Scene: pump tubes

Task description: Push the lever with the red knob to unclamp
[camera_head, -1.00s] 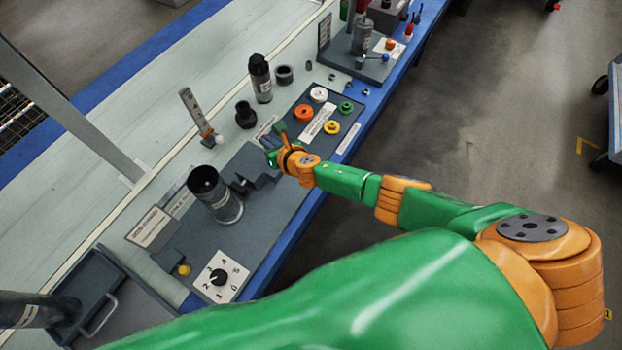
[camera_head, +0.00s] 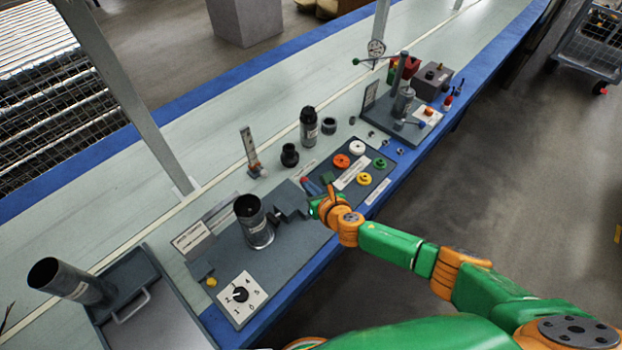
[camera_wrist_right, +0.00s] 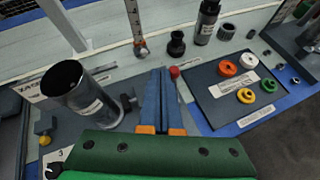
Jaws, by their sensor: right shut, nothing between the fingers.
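The small red knob (camera_wrist_right: 174,72) shows in the right wrist view, just right of my right fingertips. A small red spot by the fingertips in the head view appears to be this knob (camera_head: 304,180). Its lever is mostly hidden by the fingers, and I cannot tell whether they touch. My right gripper (camera_wrist_right: 163,74) is shut and empty, its two blue fingers pressed together. In the head view the right gripper (camera_head: 311,188) is beside the grey clamp block (camera_head: 290,200). A dark open tube (camera_head: 253,221) stands upright left of the block. My left gripper is out of view.
A plate with orange, white, green and yellow rings (camera_head: 364,179) lies right of the gripper. A numbered dial (camera_head: 240,297) sits at the front left. A tray (camera_head: 155,318) with a leaning dark tube (camera_head: 70,282) is farther left. Black parts (camera_head: 309,128) stand behind.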

